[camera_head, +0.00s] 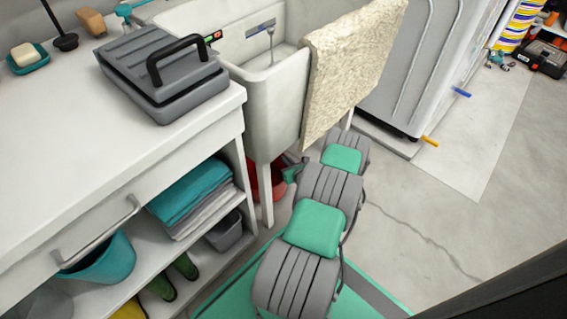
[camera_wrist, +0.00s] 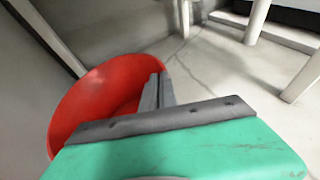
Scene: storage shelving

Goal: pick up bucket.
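A red bucket (camera_head: 277,180) stands on the floor under the sink, mostly hidden behind the sink leg and my arm. In the wrist view the red bucket (camera_wrist: 88,100) shows its open top and round rim at left. My gripper (camera_wrist: 158,90) is at the bucket's right rim, with its narrow grey fingers close together and overlapping the rim. I cannot tell whether they are shut on the rim or only beside it. In the head view my gripper (camera_head: 292,171) is small and partly hidden. A teal bucket (camera_head: 108,262) sits on the shelf at left.
The sink (camera_head: 270,105) with a draped beige towel (camera_head: 345,70) hangs over the bucket. A white counter (camera_head: 60,130) with a grey case (camera_head: 165,75) stands at left. Folded towels (camera_head: 195,195) lie on its shelf. Open floor (camera_head: 430,220) lies to the right.

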